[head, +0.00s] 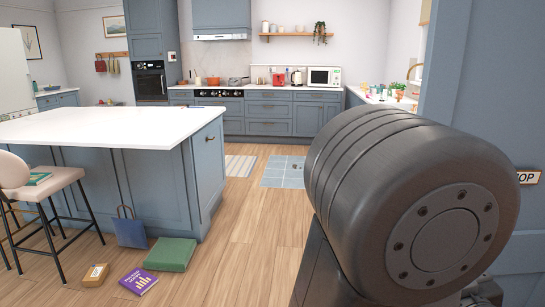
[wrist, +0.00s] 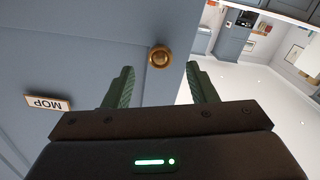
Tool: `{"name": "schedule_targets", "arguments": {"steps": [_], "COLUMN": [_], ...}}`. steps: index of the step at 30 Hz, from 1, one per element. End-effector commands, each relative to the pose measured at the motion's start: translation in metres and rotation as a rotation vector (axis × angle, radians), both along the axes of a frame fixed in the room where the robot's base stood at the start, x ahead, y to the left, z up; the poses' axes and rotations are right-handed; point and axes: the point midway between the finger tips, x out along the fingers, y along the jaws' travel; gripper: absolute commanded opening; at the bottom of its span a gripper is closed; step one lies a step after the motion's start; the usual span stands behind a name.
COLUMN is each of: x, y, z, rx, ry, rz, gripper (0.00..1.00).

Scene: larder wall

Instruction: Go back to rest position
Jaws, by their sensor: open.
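My gripper (wrist: 160,70) shows in the wrist view with its two green fingers spread apart and nothing between them. A round brass knob (wrist: 159,57) on a blue-grey door (wrist: 75,65) shows just beyond the fingertips. I cannot tell how far it is from them. A MOP sign (wrist: 48,103) is on the door and appears upside down in this view. In the head view my dark arm joint fills the right side, and my gripper is not seen there. Part of the sign (head: 528,177) shows at the right edge.
A white-topped island (head: 110,122) stands at left with a stool (head: 45,180). On the floor by it are a blue bag (head: 130,230), a green box (head: 163,254), a purple book (head: 138,281) and a small brown box (head: 95,275). Wooden floor (head: 240,235) is clear in the middle.

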Motion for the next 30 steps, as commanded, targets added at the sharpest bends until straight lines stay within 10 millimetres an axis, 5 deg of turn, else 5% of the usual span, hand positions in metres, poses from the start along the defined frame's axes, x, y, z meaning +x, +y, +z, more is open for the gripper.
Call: {"name": "schedule_targets", "arguments": {"steps": [12, 30], "x": [0.036, 0.042], "y": [-0.004, -0.001], "z": [0.000, 0.003], "rx": [0.001, -0.006], "ry": [-0.001, -0.001], "rz": [0.001, 0.007], "gripper": [0.52, 0.52]}}
